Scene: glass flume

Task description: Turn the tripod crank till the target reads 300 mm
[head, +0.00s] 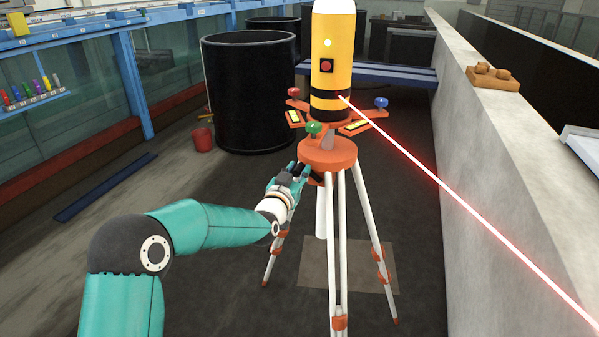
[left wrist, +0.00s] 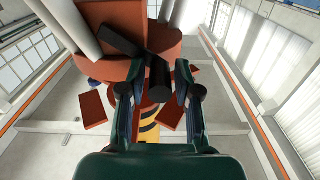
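The tripod (head: 345,230) has white legs and an orange head (head: 328,153), with a yellow and black laser instrument (head: 331,60) on top. A red beam leaves it toward the lower right. My left gripper (head: 294,172) is just left of and below the head. In the left wrist view the black crank handle (left wrist: 159,76) lies between the fingers of my left gripper (left wrist: 160,90). A gap shows on each side of the handle, so the fingers look open around it. The black crank arm (left wrist: 121,41) runs up left from the handle. No target or reading is visible. My right gripper is out of view.
Large black tanks (head: 248,92) stand behind the tripod. A red bucket (head: 202,139) and a blue bar (head: 106,186) lie left. A concrete wall (head: 500,150) closes the right side, with a wooden block (head: 493,79) on it. The glass flume (head: 60,90) runs along the left.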

